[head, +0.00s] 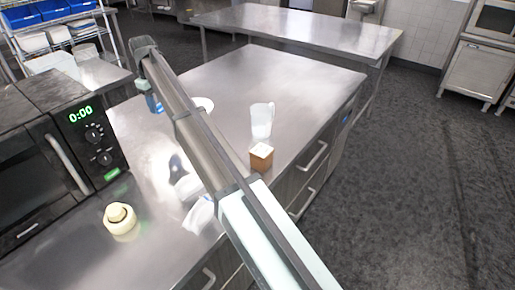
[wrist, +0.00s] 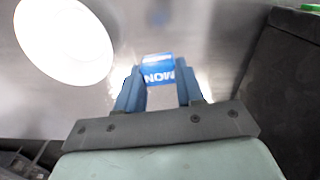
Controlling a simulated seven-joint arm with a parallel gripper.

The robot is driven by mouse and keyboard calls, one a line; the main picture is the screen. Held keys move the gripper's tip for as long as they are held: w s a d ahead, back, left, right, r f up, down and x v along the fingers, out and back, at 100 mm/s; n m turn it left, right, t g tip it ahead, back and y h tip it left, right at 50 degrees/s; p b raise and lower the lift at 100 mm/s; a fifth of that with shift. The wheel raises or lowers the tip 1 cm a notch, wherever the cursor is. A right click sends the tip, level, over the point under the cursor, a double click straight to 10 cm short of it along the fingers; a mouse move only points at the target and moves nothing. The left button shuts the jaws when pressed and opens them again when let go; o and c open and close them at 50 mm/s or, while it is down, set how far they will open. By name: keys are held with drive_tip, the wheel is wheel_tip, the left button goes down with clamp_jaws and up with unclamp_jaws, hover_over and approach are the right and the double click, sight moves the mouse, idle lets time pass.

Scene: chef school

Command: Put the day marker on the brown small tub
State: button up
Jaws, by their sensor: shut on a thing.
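The day marker (wrist: 157,71) is a small blue piece with white "MON" lettering; in the wrist view it sits between the two blue fingers of my gripper (wrist: 158,90). My gripper is shut on it. In the head view my gripper (head: 153,103) is at the far left of the steel counter, close to the microwave; the marker cannot be told apart there. The brown small tub (head: 261,160), with a white top, stands near the counter's right edge, to the right of my arm and well away from my gripper. The tub does not show in the wrist view.
A white round dish (head: 204,103) lies right of my gripper; a white round thing shows in the wrist view (wrist: 62,40). A clear-white jug (head: 262,121) stands behind the tub. A black microwave (head: 50,150) and a cream container (head: 120,217) are at left. Back counter is clear.

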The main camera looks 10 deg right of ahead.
drive_tip(key=s+d+r, duration=0.1)
drive_tip(key=s+d, duration=0.3)
drive_tip(key=d, duration=0.5)
drive_tip(key=s+d+r, duration=0.1)
drive_tip(key=s+d, duration=0.3)
drive_tip(key=d, duration=0.5)
drive_tip(key=m, duration=0.2)
hover_over(261, 149)
drive_tip(key=shift+f, duration=3.3)
drive_tip(key=shift+f, duration=0.1)
drive_tip(key=o, duration=1)
drive_tip(key=shift+r, duration=3.9)
